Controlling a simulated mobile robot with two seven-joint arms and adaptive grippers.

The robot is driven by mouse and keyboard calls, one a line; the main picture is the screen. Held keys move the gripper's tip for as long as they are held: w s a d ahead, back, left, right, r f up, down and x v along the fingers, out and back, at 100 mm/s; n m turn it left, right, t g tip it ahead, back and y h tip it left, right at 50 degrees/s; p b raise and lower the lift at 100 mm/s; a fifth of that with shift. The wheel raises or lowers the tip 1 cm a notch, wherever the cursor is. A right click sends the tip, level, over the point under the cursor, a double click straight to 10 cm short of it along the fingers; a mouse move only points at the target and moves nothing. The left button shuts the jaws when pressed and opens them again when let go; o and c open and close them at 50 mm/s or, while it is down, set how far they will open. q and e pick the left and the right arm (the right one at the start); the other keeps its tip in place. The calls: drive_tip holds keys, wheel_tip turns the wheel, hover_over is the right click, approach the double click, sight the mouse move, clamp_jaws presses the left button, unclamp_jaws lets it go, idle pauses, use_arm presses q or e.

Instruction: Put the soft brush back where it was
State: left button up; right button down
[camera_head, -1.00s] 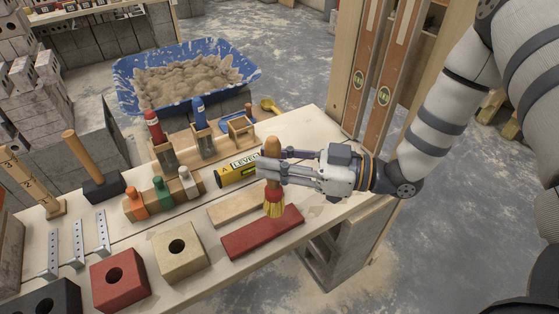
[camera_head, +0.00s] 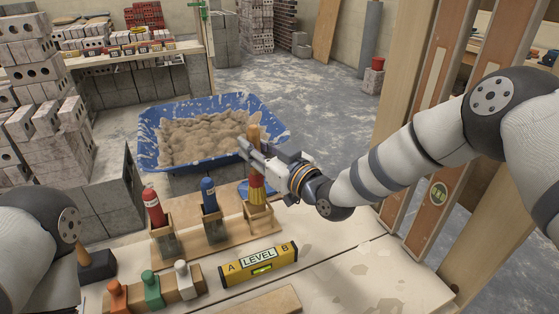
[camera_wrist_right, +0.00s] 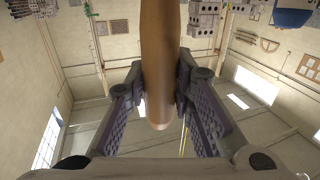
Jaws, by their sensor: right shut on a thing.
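The soft brush (camera_head: 257,181) has a wooden handle, a red collar and yellow bristles. My right gripper (camera_head: 251,152) is shut on its handle and holds it upright, bristles down. The bristles are at the open wooden holder (camera_head: 259,218) at the right end of the rack; I cannot tell whether they are inside it or just in front or above. In the right wrist view the handle (camera_wrist_right: 158,60) runs between the two fingers. My left gripper is outside the view; only part of my left arm shows at the lower left.
A yellow level (camera_head: 259,265) lies in front. A blue tub (camera_head: 150,135) of mortar is behind. The bench (camera_head: 350,270) is clear at right.

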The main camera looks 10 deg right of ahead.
sight(260, 182)
drive_tip(key=shift+w+a, duration=0.1)
drive_tip(key=shift+a, duration=0.05)
drive_tip(key=shift+s+f, duration=0.25)
drive_tip(key=shift+f, duration=0.15)
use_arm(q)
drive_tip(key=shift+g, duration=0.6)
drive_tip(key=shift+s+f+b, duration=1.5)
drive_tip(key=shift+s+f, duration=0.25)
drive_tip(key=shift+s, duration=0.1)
use_arm(e)
drive_tip(key=shift+f, duration=3.4)
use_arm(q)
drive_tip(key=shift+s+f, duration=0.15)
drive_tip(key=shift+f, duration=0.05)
use_arm(e)
drive_tip(key=shift+f, duration=0.45)
drive_tip(key=c, duration=1.3)
unclamp_jaws()
drive_tip(key=v, duration=1.2)
